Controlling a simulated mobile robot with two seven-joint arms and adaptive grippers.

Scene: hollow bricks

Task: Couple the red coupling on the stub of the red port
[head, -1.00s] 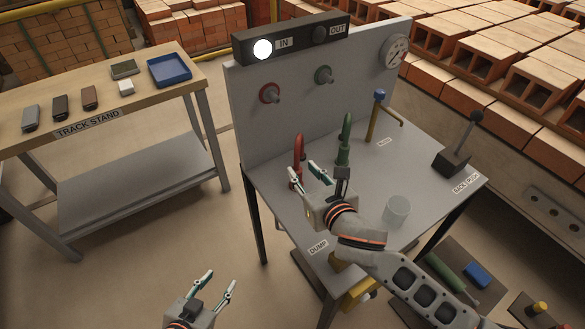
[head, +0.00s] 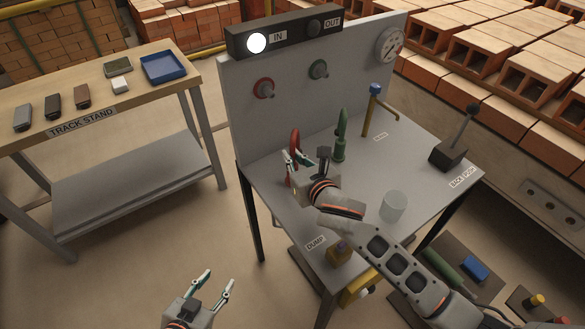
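The red port (head: 263,88) is a red ring on the upright grey panel, with a short grey stub sticking out. The red coupling (head: 294,141) stands upright on the bench below it, apart from the port, its lower part mostly hidden by my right gripper. My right gripper (head: 293,154) is at the red coupling, with its fingertips close to either side of it. Whether they grip it is too small to tell. My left gripper (head: 219,278) is open and empty over the floor, low in the view, far from the coupling.
A green coupling (head: 341,135) stands right of the red one, below the green port (head: 318,69). A tap (head: 375,110), a clear cup (head: 393,206) and a lever (head: 455,145) are further right. The track stand (head: 135,108) is at left, with open floor between.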

